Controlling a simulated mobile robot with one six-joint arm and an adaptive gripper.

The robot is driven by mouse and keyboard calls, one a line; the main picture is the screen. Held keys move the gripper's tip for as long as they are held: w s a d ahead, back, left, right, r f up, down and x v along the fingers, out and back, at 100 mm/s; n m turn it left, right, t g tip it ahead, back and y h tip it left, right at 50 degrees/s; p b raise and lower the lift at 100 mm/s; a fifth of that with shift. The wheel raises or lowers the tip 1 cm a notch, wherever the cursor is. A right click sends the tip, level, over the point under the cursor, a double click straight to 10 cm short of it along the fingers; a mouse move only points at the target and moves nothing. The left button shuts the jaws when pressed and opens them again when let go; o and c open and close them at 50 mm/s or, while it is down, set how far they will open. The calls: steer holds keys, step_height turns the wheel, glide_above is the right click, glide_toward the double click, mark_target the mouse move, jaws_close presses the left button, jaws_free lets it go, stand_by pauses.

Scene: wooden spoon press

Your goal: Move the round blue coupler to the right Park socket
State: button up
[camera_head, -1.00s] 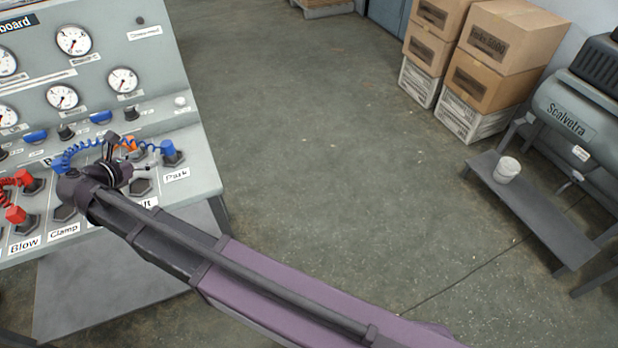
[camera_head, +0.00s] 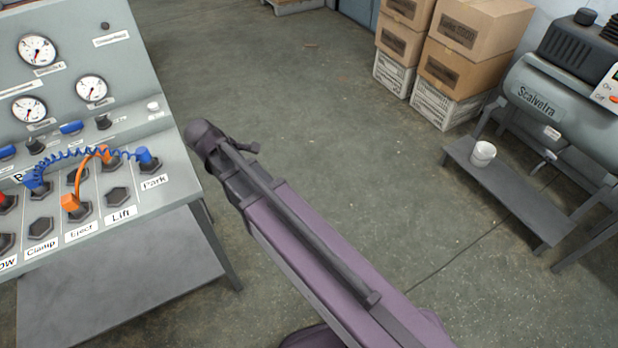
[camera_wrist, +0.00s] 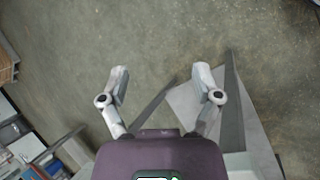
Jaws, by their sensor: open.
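A coiled blue hose (camera_head: 80,155) arches over the sloped socket panel in the head view. Its right end is a blue coupler (camera_head: 145,156) standing on the socket just above the Park label (camera_head: 154,182). Its left end is another blue coupler (camera_head: 36,180), farther left on the panel. I cannot tell clearly which coupler is round. My gripper is open and empty, its two fingers spread over bare floor in the wrist view (camera_wrist: 161,80). In the head view the arm's end is right of the panel, apart from both blue couplers.
An orange hose with an orange coupler (camera_head: 71,203) stands above the Eject label. Dark hexagonal sockets, such as the Lift one (camera_head: 118,197), are bare. Boxes (camera_head: 470,60), a compressor (camera_head: 565,105) and a white cup (camera_head: 483,154) are right. Floor beside the panel is clear.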

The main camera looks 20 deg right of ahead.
steer(key=s+d+f+m+g+y, duration=0.1)
steer(key=s+d+m+y, duration=0.1)
steer(key=s+d+m, duration=0.2)
steer(key=s+d+f+m+g+y, duration=0.1)
steer(key=s+d+m+y, duration=0.2)
steer(key=d+m, duration=0.6)
steer(key=shift+s+d+f+g, duration=0.35)
steer(key=shift+s+d, duration=0.85)
steer(key=shift+d, duration=0.45)
steer(key=shift+c, duration=0.2)
steer(key=c, duration=0.3)
